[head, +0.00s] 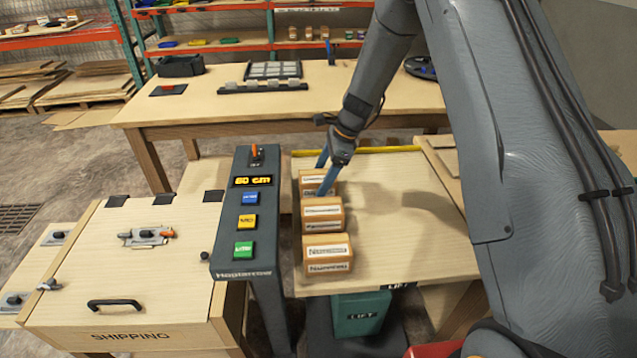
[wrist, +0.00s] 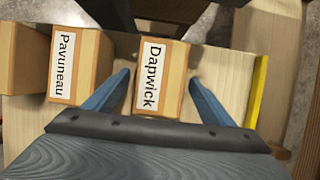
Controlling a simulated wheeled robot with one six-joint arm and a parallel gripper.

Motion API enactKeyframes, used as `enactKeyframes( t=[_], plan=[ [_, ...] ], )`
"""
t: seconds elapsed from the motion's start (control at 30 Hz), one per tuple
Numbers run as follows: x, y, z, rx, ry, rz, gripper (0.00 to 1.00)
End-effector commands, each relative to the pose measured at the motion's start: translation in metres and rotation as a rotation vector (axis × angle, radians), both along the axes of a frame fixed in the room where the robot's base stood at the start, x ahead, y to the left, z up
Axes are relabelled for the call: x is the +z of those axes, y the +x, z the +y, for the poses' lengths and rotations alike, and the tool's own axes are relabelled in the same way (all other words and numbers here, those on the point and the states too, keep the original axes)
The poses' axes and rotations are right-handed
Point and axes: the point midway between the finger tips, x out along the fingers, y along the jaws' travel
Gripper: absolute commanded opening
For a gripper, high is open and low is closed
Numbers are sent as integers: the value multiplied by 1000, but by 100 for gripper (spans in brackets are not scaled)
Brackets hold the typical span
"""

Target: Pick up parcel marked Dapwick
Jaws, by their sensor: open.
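The parcel marked Dapwick (wrist: 163,75) is a brown box with a white label, readable in the wrist view. It lies between the two blue fingers of my gripper (wrist: 160,80), which is open, with one finger on each side. In the head view, the Dapwick parcel (head: 312,186) is the farthest of three in a row, partly hidden by my gripper (head: 322,175).
The parcel marked Pavuneau (wrist: 82,66) stands beside it, with a third parcel (head: 327,258) at the row's near end. They rest on a wooden lift table (head: 400,235) with a yellow far edge. A button console (head: 247,215) and a shipping box (head: 130,280) stand left.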

Motion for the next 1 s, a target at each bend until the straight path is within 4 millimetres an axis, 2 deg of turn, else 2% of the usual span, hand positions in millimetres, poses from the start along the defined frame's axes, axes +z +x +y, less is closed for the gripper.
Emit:
enactKeyframes(
  t=[0.2,0.3,1.0],
  plan=[
    [-21,0,10,0,0,1,77],
    [-25,1,12,0,-1,-2,77],
    [-30,0,12,1,-1,-1,77]
  ],
)
